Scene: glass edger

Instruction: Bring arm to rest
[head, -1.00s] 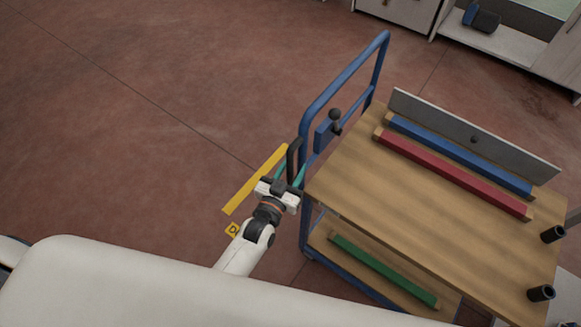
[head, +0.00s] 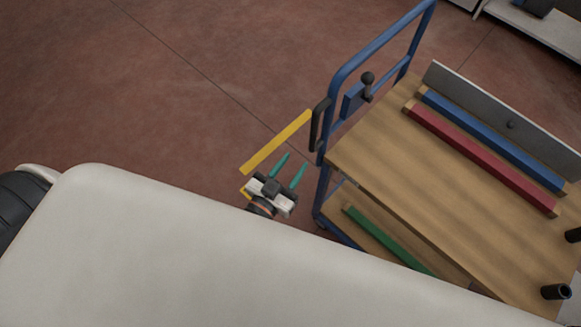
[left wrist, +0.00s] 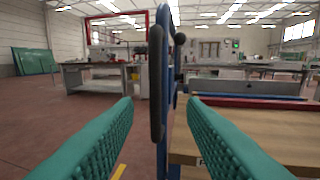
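My left gripper (head: 289,171) is open and empty in the head view, with its two teal fingers apart. It is left of the cart and above the red floor, near the yellow floor strip. In the left wrist view both teal fingers (left wrist: 160,125) are spread wide. The black grip (left wrist: 156,82) on the cart's blue frame shows beyond and between them, with nothing held. Most of my left arm is hidden behind my own pale body. My right gripper is not in view.
The cart's wooden top (head: 440,190) carries a blue bar (head: 490,140) and a red bar (head: 480,158). A green bar (head: 385,240) lies on the lower shelf. The blue handle frame (head: 378,52) stands close to my gripper. Open floor (head: 130,90) lies to the left.

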